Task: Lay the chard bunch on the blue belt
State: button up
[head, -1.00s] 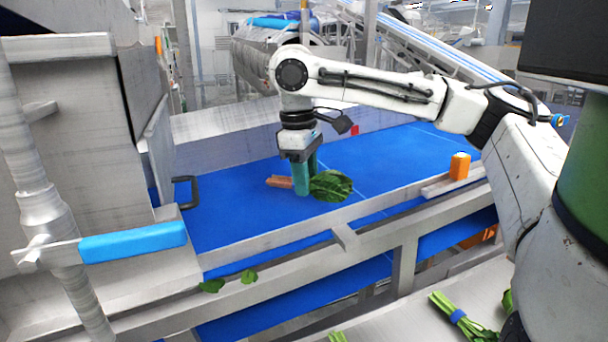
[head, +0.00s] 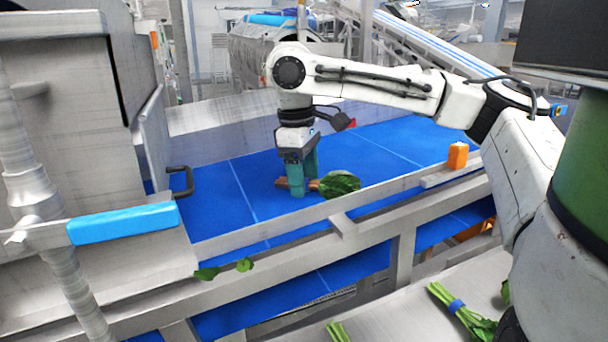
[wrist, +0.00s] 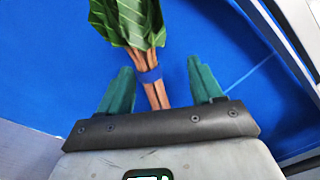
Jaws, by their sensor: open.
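The chard bunch (head: 341,184) lies on the blue belt (head: 215,205), its dark green leaves to the right and its reddish stalks to the left. In the wrist view the chard bunch (wrist: 128,22) shows its stalks with a blue band, running between the fingers. My gripper (head: 299,188) is open over the stalks, with its green fingers low at the belt. In the wrist view my gripper (wrist: 160,85) has one finger on each side of the stalks, with blue belt (wrist: 45,70) visible in the gaps.
A metal rail (head: 275,228) runs along the belt's near side, with an orange box (head: 457,156) on its right part. Loose leaves (head: 207,274) lie on the lower ledge. Another banded bunch (head: 457,306) lies on the metal surface at the lower right.

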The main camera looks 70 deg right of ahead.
notch_tip(320, 180, up, 11)
jog(key=b, duration=0.1)
jog(key=shift+w+a+f, duration=0.15)
jog(key=shift+w+a, duration=0.3)
